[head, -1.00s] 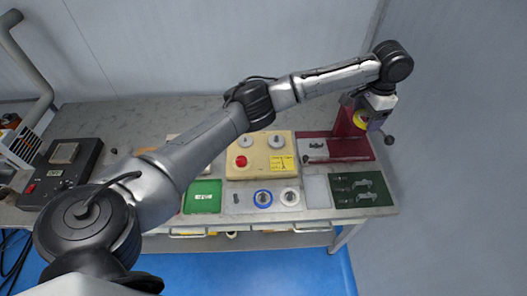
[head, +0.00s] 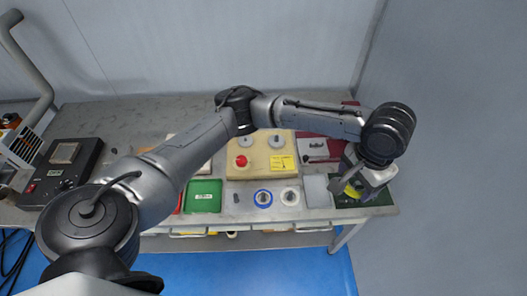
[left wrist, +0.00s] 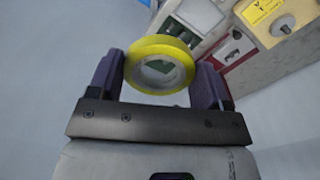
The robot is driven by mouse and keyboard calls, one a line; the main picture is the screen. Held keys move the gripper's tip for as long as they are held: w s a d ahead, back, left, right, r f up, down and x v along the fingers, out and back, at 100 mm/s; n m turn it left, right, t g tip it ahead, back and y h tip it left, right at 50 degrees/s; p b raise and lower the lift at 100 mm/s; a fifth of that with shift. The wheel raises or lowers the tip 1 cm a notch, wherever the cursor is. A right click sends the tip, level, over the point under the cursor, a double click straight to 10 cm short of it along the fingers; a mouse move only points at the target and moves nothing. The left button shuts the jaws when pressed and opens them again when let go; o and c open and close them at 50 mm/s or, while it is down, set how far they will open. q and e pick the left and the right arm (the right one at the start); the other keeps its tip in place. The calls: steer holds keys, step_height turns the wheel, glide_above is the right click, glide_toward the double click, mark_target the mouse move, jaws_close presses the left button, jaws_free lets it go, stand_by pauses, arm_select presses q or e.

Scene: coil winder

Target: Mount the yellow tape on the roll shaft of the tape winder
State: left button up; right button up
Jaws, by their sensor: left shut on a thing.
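The yellow tape (left wrist: 150,47) is a ring held between the two purple fingers of my left gripper (left wrist: 159,68) in the left wrist view. In the head view the tape (head: 352,191) shows as a small yellow patch at my left gripper (head: 350,188), above the dark green mat at the right front of the bench. A dark red device (head: 333,158), which may be the tape winder, stands behind the gripper. My arm hides much of it, and I cannot make out its roll shaft. My right gripper is not in view.
A beige box (head: 240,172) with a red button and round knobs stands mid-bench. A grey wall rises at the right.

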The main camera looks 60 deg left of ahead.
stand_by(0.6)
arm_select(q)
steer(key=n+p, duration=0.6)
steer(key=n, duration=0.7)
glide_above(277, 137)
step_height(277, 137, down, 17)
steer(key=shift+f, duration=0.2)
steer(key=shift+m, duration=0.3)
step_height(277, 137, down, 5)
steer(key=b, duration=0.6)
steer(key=shift+r, duration=0.1)
